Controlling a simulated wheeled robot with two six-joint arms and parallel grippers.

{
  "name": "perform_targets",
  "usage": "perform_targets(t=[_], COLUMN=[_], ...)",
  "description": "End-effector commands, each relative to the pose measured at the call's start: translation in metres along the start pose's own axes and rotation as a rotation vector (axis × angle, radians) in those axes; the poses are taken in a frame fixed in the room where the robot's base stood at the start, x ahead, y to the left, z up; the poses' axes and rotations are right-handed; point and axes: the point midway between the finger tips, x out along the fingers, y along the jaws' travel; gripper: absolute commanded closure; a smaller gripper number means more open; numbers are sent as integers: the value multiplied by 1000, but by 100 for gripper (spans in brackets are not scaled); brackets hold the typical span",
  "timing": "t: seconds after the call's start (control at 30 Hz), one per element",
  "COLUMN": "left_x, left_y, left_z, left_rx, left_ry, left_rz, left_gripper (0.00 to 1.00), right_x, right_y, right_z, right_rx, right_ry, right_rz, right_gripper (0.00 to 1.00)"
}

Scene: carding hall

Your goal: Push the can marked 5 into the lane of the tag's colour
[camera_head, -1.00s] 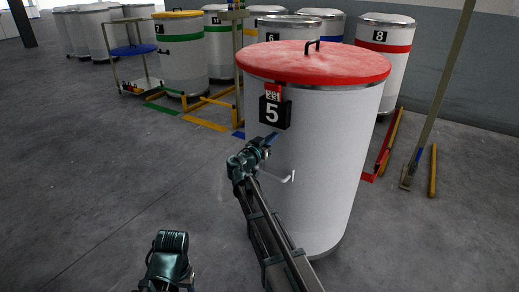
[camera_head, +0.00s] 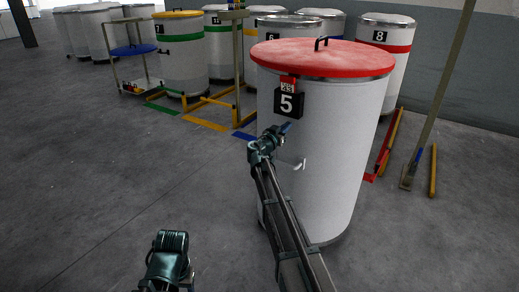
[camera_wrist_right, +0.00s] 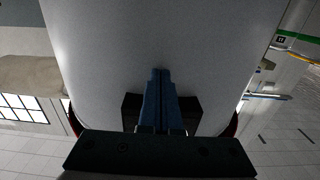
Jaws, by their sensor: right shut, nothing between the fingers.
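The can marked 5 (camera_head: 330,160) is a tall white drum with a red lid, standing upright on the floor. Its black number plate (camera_head: 288,104) has a small red tag (camera_head: 288,84) above it. My right gripper (camera_head: 285,128) is shut and empty, its blue fingertips at the can's near left wall just below the plate. In the right wrist view the shut fingers (camera_wrist_right: 160,82) point at the white wall and appear to touch it. The red lane mark (camera_head: 370,177) lies on the floor right of the can, beside a red rail (camera_head: 384,158).
Green (camera_head: 161,108), yellow (camera_head: 205,124) and blue (camera_head: 243,136) floor marks lie left of the can. A can marked 8 (camera_head: 400,68) stands behind the red lane. A leaning pole (camera_head: 438,100) and a yellow rail (camera_head: 433,170) stand to the right. The left foreground floor is clear.

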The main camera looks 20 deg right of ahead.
Motion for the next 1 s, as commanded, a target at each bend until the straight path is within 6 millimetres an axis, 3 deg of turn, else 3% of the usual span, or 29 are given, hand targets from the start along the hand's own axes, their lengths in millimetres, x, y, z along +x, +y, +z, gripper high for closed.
perform_targets(t=[0.2,0.57,0.77,1.0], left_x=[0,0,0,0], left_y=[0,0,0,0], left_z=[0,0,0,0], left_rx=[0,0,0,0], left_ry=[0,0,0,0], left_rz=[0,0,0,0], left_gripper=[39,39,39,39], right_x=[18,18,8,-13], right_y=[0,1,13,40], right_z=[0,0,0,0], right_rx=[0,0,0,0], right_ry=[0,0,0,0], right_rz=[1,-1,0,-1], right_gripper=[100,100,100,100])
